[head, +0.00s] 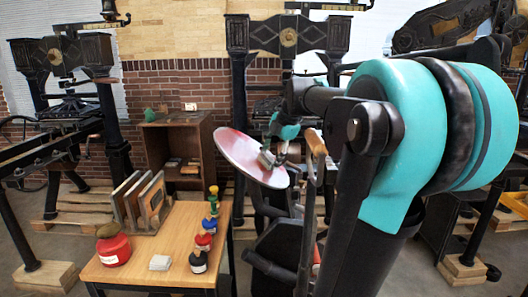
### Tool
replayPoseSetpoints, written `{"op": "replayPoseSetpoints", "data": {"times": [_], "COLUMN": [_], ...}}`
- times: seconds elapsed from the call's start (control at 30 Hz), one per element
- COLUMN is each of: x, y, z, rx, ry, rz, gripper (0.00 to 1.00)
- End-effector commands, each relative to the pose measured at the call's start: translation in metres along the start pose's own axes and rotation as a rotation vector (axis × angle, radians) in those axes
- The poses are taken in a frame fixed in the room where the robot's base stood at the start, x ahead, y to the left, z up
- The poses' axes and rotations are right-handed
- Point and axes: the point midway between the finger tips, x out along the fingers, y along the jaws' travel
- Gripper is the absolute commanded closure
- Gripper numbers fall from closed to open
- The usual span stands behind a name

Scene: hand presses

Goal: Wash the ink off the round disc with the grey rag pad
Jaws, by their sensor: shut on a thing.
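The round disc (236,153) is tilted on the press in the middle of the head view. My gripper (272,149) is over the right side of the disc and is shut on the grey rag pad (266,159). The pad is at the disc's face and seems to touch it, though a small gap cannot be ruled out. My gripper hides part of the disc's right edge.
A wooden table (134,272) in front carries a red tin (114,250), a small pale block (160,263), several ink bottles (198,261) and a rack of framed boards (140,200). A wooden cabinet (152,141) stands behind. The press's handle (316,143) rises right beside my gripper.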

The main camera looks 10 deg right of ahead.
Motion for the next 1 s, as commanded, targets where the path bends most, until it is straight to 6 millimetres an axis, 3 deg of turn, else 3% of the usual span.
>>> {"op": "replayPoseSetpoints", "data": {"times": [0.6,1.0], "x": [0.006,0.006], "y": [-0.044,-0.042], "z": [0.021,0.02], "rx": [0.002,-0.002], "ry": [0.0,0.001], "rz": [0.0,-0.001], "gripper": [0.71,0.71]}}
